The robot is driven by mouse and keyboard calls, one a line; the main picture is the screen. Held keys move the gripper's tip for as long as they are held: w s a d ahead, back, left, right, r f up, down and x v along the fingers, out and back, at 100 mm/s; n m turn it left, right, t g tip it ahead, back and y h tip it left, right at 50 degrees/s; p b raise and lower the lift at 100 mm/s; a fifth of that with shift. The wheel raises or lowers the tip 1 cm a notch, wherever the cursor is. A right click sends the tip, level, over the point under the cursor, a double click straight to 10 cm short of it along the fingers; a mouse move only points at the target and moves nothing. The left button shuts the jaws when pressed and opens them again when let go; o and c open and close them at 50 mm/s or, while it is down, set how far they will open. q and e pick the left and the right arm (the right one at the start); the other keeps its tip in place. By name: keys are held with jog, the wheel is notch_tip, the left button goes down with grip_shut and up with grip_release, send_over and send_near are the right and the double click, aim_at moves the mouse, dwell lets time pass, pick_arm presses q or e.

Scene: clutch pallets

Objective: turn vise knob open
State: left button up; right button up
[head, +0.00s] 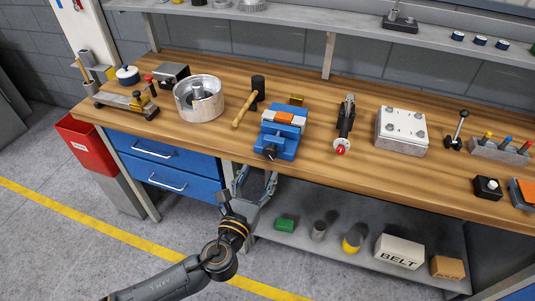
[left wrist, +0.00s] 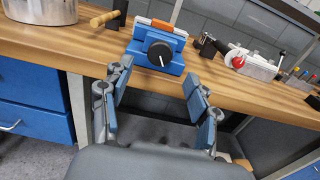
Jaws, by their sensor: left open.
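The blue vise (head: 282,131) stands near the front edge of the wooden workbench, with an orange piece (head: 284,117) between its jaws. Its black round knob (head: 270,152) faces the front; a white line marks it. In the left wrist view the knob (left wrist: 160,54) is ahead of my gripper, between the directions of the two fingers. My left gripper (head: 256,177) is open and empty, below and in front of the knob, apart from it. Its blue-padded fingers also show in the left wrist view (left wrist: 155,106). My right gripper is in neither view.
A wooden-handled hammer (head: 245,108) and a metal cylinder (head: 199,97) lie left of the vise. A black tool with a red end (head: 344,127) lies right of it. Blue drawers (head: 160,165) and a lower shelf (head: 330,230) are under the bench.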

aim_at(269, 154)
pick_arm(q)
jog(key=x, duration=0.7)
jog(key=shift+w+d, duration=0.2)
jog(key=shift+w, duration=0.15)
jog(key=shift+c, duration=0.5)
jog(key=shift+f, duration=0.1)
jog(key=c, duration=1)
